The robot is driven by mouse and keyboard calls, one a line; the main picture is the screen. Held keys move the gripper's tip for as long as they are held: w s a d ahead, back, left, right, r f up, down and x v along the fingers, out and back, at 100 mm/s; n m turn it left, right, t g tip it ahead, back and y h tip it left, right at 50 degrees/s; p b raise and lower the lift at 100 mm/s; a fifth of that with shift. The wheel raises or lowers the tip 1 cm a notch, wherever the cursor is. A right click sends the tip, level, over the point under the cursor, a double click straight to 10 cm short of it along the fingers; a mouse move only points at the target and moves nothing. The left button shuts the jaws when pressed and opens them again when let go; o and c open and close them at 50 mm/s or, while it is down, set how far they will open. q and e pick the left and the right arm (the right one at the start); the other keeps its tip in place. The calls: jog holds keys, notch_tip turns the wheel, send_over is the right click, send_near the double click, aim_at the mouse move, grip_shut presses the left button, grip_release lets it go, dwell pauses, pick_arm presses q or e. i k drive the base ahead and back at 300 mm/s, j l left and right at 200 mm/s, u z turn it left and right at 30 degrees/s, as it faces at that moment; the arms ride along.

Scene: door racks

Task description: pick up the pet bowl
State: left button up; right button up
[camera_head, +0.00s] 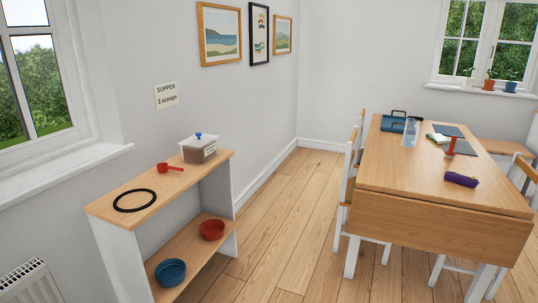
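Two bowls stand on the low shelf of a small wooden rack (107,207) at the left. One is a blue bowl (171,272) at the near end. The other is a red bowl (212,230) farther back. Both look upright, and I cannot tell which of them the task means. Neither of my grippers is in view.
The rack's top holds a black ring (134,200), a red scoop (168,168) and a clear lidded container (199,150). A wall note (166,95) reads "SUPPER 3 scoops". A wooden table (430,190) with chairs stands at right. Floor between is clear.

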aim_at(211, 230)
jog(key=i, duration=1.5)
jog(key=i+l+u, duration=0.15)
jog(key=i+u, duration=0.25)
jog(key=i, duration=0.25)
jog(key=i+l+u, duration=0.4)
jog(key=i, duration=0.25)
jog(key=i+l+u, duration=0.45)
jog(key=i+l, duration=0.05)
jog(key=i, duration=0.1)
